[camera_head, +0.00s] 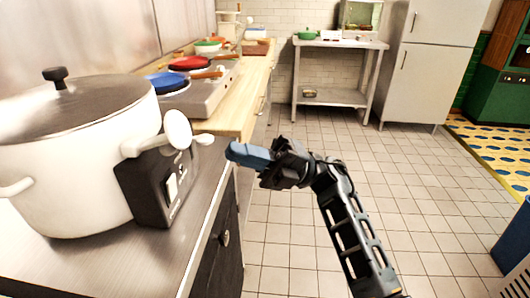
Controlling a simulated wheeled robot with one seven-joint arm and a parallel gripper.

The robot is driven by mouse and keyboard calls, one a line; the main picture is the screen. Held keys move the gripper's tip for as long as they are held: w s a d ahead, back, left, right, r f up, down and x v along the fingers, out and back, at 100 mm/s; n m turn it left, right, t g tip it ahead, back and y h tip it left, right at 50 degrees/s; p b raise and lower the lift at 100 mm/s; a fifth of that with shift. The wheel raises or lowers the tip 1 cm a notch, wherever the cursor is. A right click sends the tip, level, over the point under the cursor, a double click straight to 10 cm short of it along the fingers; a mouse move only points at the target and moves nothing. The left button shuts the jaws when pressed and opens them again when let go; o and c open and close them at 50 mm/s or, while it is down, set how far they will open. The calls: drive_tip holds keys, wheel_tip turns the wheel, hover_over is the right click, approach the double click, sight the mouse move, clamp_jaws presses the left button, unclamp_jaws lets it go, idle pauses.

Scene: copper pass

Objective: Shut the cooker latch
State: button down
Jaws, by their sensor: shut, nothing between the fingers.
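The cooker (75,175) is a big white pot at the left on the metal counter. Its grey lid (62,103) with a black knob lies on top. A black box (143,193) with a pale lever or switch (175,185) is on its right side. A white round-ended handle (178,130) sticks out above the box. I cannot tell for certain which of these parts is the latch. My gripper (234,152) has blue fingers, shut and empty. It points left, to the right of the handle and box, apart from the cooker, near the counter's front edge.
Behind the cooker, a stove holds a blue pan (168,82) and a red pan (190,63). A wooden counter (232,115) runs on towards the back. A steel table (340,43) and fridge (430,60) stand at the back. The tiled floor (420,170) is clear.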

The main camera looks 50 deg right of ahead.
drive_tip(key=p, duration=0.1)
approach(161, 136)
drive_tip(key=shift+s+a+r, duration=0.15)
drive_tip(key=shift+a+r, duration=0.95)
drive_tip(key=shift+r, duration=0.2)
drive_tip(key=shift+r, duration=0.1)
